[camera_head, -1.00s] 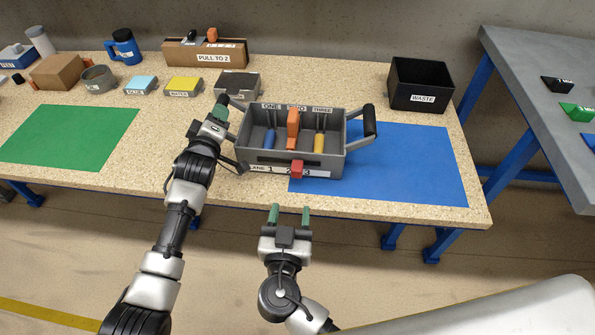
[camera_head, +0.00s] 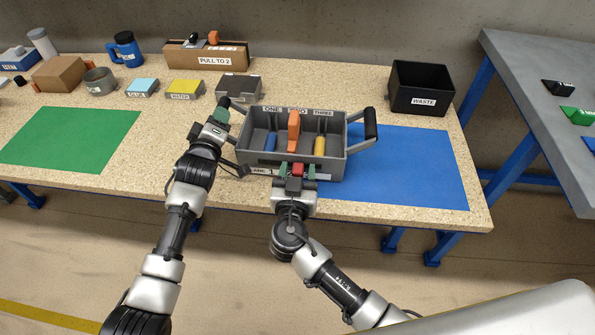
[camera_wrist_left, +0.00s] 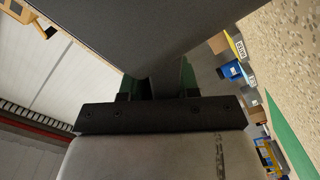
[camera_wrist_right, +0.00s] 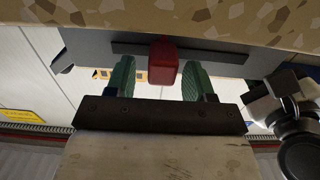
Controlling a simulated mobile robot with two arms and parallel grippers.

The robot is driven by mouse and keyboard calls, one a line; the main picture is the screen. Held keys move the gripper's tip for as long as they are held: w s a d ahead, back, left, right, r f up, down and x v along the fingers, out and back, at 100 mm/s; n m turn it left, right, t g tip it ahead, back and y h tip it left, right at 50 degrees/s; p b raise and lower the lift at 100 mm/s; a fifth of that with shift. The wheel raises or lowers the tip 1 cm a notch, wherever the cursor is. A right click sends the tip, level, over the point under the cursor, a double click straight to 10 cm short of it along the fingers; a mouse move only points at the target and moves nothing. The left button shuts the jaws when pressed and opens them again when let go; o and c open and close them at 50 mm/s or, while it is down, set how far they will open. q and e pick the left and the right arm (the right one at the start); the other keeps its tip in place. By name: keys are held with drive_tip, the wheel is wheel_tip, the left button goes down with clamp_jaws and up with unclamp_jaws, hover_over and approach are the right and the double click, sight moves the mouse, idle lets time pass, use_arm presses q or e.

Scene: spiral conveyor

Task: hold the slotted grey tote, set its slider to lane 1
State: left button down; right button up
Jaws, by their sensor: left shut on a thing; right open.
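The slotted grey tote (camera_head: 256,146) stands on the table, its left part over bare board and its right part over the blue mat. It holds a blue, an orange and a yellow piece in compartments marked ONE, TWO and THREE. The red slider (camera_head: 297,169) sits in the front slot, right of the lane 1 mark; it also shows in the right wrist view (camera_wrist_right: 163,62). My right gripper (camera_wrist_right: 160,78) is open, one green finger on each side of the slider, with gaps visible. My left gripper (camera_head: 219,117) is shut on the tote's left handle (camera_head: 236,106).
The blue mat (camera_head: 410,170) lies right of the tote, the green mat (camera_head: 70,138) at the left. The black waste bin (camera_head: 419,88) stands at the back right. A cardboard box (camera_head: 206,55) and small blocks line the back.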

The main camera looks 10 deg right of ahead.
sight(268, 158)
drive_tip(key=shift+c, duration=0.3)
clamp_jaws()
drive_tip(key=shift+w+a, duration=0.3)
drive_tip(key=shift+a, duration=0.85)
drive_tip(key=shift+w+a, duration=0.35)
drive_tip(key=shift+a, duration=0.85)
drive_tip(key=shift+w+a, duration=0.3)
drive_tip(key=shift+a, duration=0.85)
unclamp_jaws()
drive_tip(key=shift+a, duration=0.1)
drive_tip(key=shift+o, duration=0.3)
